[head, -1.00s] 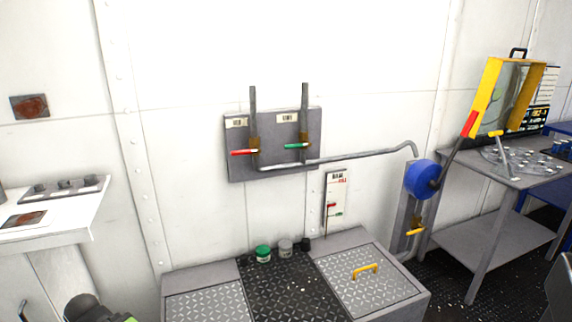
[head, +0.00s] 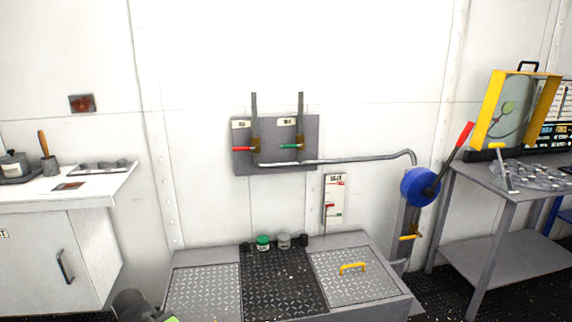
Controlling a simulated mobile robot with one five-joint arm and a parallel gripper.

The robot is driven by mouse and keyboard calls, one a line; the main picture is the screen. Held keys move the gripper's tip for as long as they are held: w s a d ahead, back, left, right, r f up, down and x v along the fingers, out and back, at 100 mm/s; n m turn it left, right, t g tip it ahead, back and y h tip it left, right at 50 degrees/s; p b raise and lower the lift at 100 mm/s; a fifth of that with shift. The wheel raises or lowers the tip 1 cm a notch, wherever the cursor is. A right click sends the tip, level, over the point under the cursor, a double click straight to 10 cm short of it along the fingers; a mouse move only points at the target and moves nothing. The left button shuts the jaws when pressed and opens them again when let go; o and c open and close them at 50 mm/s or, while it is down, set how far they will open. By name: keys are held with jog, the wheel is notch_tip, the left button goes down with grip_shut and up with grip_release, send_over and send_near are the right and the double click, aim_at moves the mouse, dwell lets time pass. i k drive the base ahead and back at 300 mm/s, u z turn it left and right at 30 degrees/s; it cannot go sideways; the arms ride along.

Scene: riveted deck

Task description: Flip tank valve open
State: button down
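Two valves sit on a grey wall panel (head: 275,165) in the middle of the head view, each on its own vertical pipe. The left valve has a red handle (head: 243,148) and the right valve a green handle (head: 289,146). Both handles lie level, across their upright pipes, pointing left from brass-coloured bodies. Small labels above them are too small to read, so I cannot tell which is the tank valve. My gripper is not in view; a dark rounded part with a bit of green at the bottom left may belong to my arm.
A low grey bench (head: 355,245) with tread-plate lids, a yellow handle (head: 352,267) and small jars (head: 263,243) stands below the panel. A pipe runs right to a blue pump (head: 420,187) with a red-tipped lever. A white counter (head: 95,192) is left, a metal table (head: 500,185) right.

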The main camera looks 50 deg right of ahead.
aim_at(291, 146)
jog(key=z, duration=0.2)
jog(key=i, duration=0.9)
jog(key=u, duration=0.2)
jog(key=k, duration=0.9)
jog(key=z, duration=0.15)
jog(key=i, duration=0.9)
jog(key=u, duration=0.05)
